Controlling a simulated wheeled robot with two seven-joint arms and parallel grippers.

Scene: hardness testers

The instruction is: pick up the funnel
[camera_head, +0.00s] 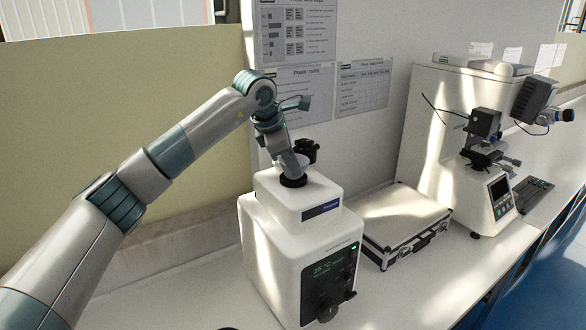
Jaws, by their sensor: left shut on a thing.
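My left arm reaches in from the left, and my left gripper (296,170) points down at the top of a white tester (298,245). The gripper is shut on a small pale piece, which looks like the funnel (303,161), just above a black ring (293,181) on the tester's top. The gripper covers much of the funnel, so its full shape is hidden. I cannot tell whether it touches the ring. My right gripper is not in view.
A black round part (306,150) stands close behind the gripper. A silver case (398,218) lies right of the tester. A microscope-like tester (492,190) stands farther right. A wall with posters (300,95) is close behind. The counter (410,290) is clear in front of the case.

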